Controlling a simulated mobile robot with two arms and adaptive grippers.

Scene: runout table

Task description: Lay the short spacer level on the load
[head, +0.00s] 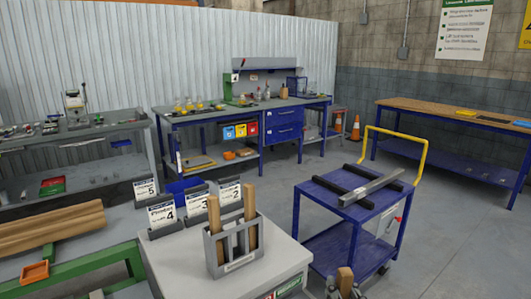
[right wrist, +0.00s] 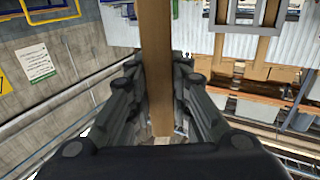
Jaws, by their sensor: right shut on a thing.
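My right gripper (head: 343,290) shows at the bottom edge of the head view, cut off by the frame. It is shut on a wooden spacer (head: 345,278), whose top end shows there. In the right wrist view the spacer (right wrist: 155,70) runs long between the two dark fingers (right wrist: 160,105). No spacer lies on the bar. My left gripper is not in view.
A grey rack (head: 232,259) with two upright wooden spacers (head: 249,217) stands on a pale cabinet (head: 180,262), left of my gripper. Numbered cards (head: 162,214) stand behind it. The cart's yellow handle (head: 421,157) rises at its far side. Floor right of the cart is clear.

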